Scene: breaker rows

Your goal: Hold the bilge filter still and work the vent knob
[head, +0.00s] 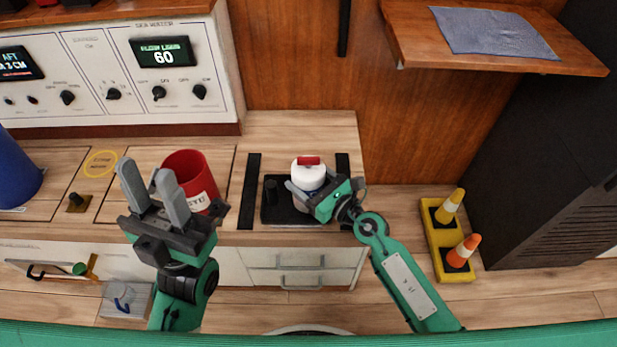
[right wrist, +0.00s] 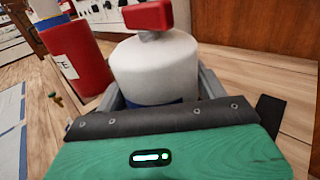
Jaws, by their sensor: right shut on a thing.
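The bilge filter (head: 309,176) is a white rounded canister with a blue band, upright on a black base (head: 286,213) on the counter. The vent knob (head: 309,160) is a red bar on its top; it also shows in the right wrist view (right wrist: 149,15). My right gripper (head: 313,191) is shut around the canister's body below the knob, and its fingers flank the white body (right wrist: 155,70) in the right wrist view. My left gripper (head: 154,185) is open and empty, raised in front of the counter to the left, near a red container.
The red container (head: 190,176) stands between my left gripper and the filter. A blue cylinder (head: 14,172) is at the far left. Control panels (head: 130,70) back the counter. A wooden shelf (head: 410,35) with a grey cloth (head: 494,32) overhangs at upper right. A yellow tray (head: 437,243) holds two cones.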

